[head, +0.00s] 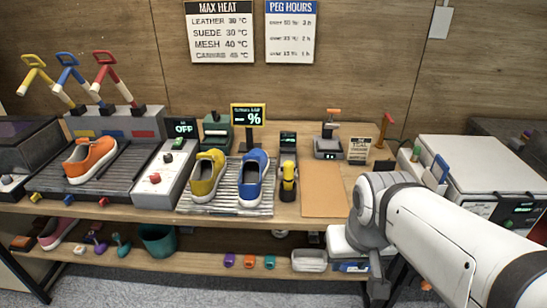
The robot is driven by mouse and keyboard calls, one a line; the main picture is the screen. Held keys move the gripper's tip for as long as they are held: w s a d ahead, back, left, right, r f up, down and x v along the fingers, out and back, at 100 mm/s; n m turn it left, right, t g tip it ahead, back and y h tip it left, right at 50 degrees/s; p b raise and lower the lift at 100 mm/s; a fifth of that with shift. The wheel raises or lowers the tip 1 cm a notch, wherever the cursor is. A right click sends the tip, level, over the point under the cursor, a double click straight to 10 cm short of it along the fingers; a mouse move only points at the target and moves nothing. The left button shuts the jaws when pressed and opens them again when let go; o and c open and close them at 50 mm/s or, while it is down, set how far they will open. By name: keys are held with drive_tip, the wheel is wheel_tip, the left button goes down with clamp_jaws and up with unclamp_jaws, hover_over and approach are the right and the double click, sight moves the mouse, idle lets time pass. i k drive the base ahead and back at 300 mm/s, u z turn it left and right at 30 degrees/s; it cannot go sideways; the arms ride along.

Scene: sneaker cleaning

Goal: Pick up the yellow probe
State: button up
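A yellow and black hand-held piece (288,180), which looks like the yellow probe, stands upright on the table right of the blue sneaker (252,177). A small dark display (288,141) is just behind it. My white arm comes in from the right, and its grey wrist hangs over the table's front edge, well to the right of the probe and apart from it. A dark part at the wrist's lower end, seemingly my gripper (378,287), is low in front of the shelf. Its fingers cannot be made out, and I see nothing held.
A yellow sneaker (207,176) and the blue one sit on a wire rack (226,206). A bare brown mat (323,189) lies between the probe and my arm. A small scale (328,147) stands behind the mat. A white-topped machine (485,163) is at right.

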sight(289, 166)
drive_tip(key=z, duration=0.15)
drive_tip(key=i, duration=0.9)
drive_tip(key=u, duration=0.05)
